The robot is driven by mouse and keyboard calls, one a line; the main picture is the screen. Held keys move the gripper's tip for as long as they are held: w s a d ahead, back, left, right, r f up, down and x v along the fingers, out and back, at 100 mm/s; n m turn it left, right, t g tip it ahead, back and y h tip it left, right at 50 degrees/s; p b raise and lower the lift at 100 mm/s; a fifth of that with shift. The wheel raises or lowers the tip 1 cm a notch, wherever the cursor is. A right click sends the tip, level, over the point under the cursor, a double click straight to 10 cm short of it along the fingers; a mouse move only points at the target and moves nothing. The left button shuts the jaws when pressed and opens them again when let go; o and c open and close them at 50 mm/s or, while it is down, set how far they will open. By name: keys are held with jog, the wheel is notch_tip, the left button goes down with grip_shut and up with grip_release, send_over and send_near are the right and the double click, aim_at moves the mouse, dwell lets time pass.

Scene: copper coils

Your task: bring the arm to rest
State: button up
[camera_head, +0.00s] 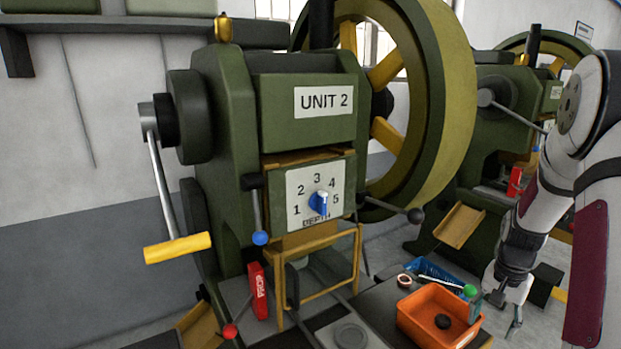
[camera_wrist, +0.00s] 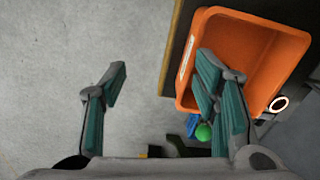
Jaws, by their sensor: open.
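My arm (camera_head: 545,205) comes down from the right edge of the head view, bent, with its lower end hanging beside the bench. My gripper (camera_head: 507,312) is at its lower end, to the right of the orange bin (camera_head: 408,319) and apart from the press. In the wrist view my gripper (camera_wrist: 162,72) is open, its two teal-padded fingers wide apart.
The green press marked UNIT 2 (camera_head: 280,100) fills the middle, with a depth dial (camera_head: 318,203) and yellow-handled crank (camera_head: 178,247). A blue basket (camera_head: 440,272), ring (camera_head: 403,281) and green ball (camera_head: 469,291) are close by. Another press (camera_head: 480,150) stands behind.

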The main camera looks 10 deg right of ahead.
jog(key=s+a+r+n+t+p, duration=0.1)
jog(key=a+r+n, duration=0.2)
jog(key=a+r, duration=0.65)
jog(key=s+a+r+n+t, duration=0.1)
jog(key=s+a+r+n, duration=0.15)
jog(key=a+r, duration=0.7)
jog(key=s+a+r+n+t, duration=0.1)
jog(key=s+a+r+n, duration=0.2)
jog(key=s+a, duration=0.3)
jog(key=s+a+r+n+t+p, duration=0.1)
jog(key=s+a+r+n, duration=0.2)
jog(key=s+a, duration=0.4)
jog(key=shift+s+a+r+n+p, duration=0.15)
jog(key=shift+s+r+n+p, duration=0.15)
jog(key=shift+s, duration=0.8)
